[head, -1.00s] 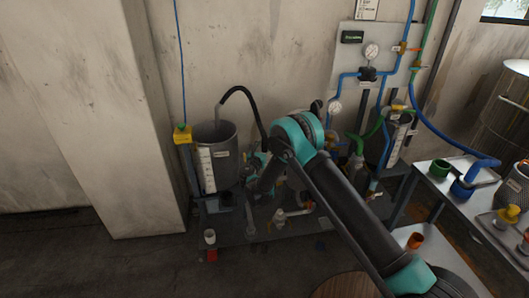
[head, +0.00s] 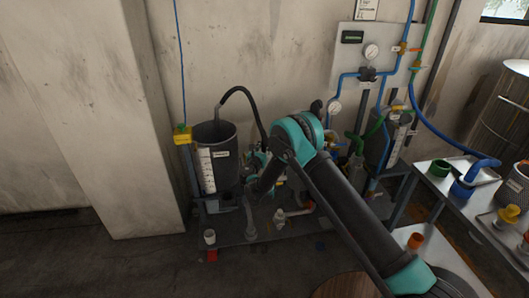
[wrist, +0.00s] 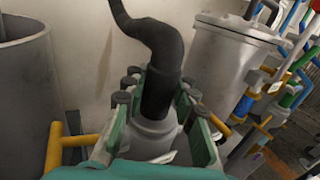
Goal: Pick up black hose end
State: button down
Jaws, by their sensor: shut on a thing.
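The black hose (wrist: 155,45) comes down from the top of the wrist view, and its lower end stands between the fingers of my gripper (wrist: 160,95). The green fingers with dark round pads are shut on the black hose end (wrist: 157,92). Just below it is a pale grey fitting (wrist: 152,140); whether the hose sits on it or in it I cannot tell. In the head view the black hose (head: 246,95) arches from the grey tank (head: 217,165) down to my gripper, which is partly hidden by my arm.
A grey cylinder (wrist: 25,85) stands close on the left in the wrist view, with a yellow handle (wrist: 68,145) near my gripper. A lidded grey vessel (wrist: 228,65) stands on the right among coloured pipes. In the head view a white-topped bench (head: 440,190) stands at the right.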

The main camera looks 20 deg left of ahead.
jog(key=shift+r, duration=0.1)
notch_tip(320, 180, up, 26)
jog(key=shift+r, duration=0.15)
dwell(1.6)
jog(key=s+d+r, duration=0.3)
jog(key=s+d, duration=0.5)
jog(key=s, duration=0.5)
jog(key=shift+s+d, duration=0.2)
jog(key=shift+s, duration=0.1)
dwell(0.8)
jog(key=w+a+f, duration=0.4)
jog(key=w, duration=0.2)
jog(key=w+a+f, duration=0.4)
jog(key=w+f, duration=0.1)
jog(key=w, duration=0.2)
jog(key=shift+w+a+f, duration=0.25)
jog(key=shift+w, duration=0.05)
